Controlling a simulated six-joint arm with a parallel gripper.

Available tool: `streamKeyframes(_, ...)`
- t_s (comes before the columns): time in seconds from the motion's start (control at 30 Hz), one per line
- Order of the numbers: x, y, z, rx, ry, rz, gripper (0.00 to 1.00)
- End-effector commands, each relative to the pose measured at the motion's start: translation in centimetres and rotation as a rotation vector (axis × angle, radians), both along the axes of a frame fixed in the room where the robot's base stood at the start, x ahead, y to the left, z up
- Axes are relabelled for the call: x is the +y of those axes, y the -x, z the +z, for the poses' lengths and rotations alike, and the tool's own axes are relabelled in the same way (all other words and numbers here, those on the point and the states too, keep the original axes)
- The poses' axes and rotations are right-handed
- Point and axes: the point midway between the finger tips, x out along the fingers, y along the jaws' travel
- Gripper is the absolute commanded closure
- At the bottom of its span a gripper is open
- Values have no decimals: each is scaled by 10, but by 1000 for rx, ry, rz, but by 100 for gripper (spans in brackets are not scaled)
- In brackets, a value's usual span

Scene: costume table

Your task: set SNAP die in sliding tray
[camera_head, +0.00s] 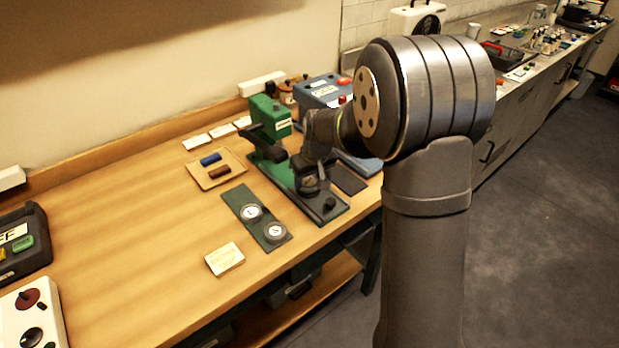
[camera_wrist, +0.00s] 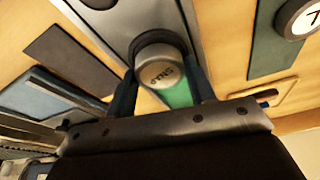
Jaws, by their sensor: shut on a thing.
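The SNAP die (camera_wrist: 162,74), a round silver-grey piece with raised lettering, sits between the two fingers of my gripper (camera_wrist: 165,88) in the wrist view. My gripper is shut on it. A grey metal strip (camera_wrist: 150,22), apparently the sliding tray, lies just beyond the die; I cannot tell whether the die touches it. In the head view my gripper (camera_head: 312,178) is over the green press base (camera_head: 333,212), in front of the green press (camera_head: 268,122). My wrist hides most of the tray there.
A dark green mat (camera_head: 262,221) left of the base holds two round dies (camera_head: 250,212) (camera_head: 275,232). A wooden tray (camera_head: 201,181) holds a blue and a brown block. A card (camera_head: 224,259) lies in front. The table's left middle is clear.

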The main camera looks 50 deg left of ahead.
Motion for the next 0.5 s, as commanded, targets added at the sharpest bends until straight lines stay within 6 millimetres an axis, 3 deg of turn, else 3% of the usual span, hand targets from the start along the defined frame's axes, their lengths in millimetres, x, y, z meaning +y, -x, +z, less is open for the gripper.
streamKeyframes(0.43, 0, 0, -9, 0, 0, 0, 82)
streamKeyframes(0.47, 0, 0, -9, 0, 0, 0, 49)
streamKeyframes(0.5, 0, 0, -9, 0, 0, 0, 42)
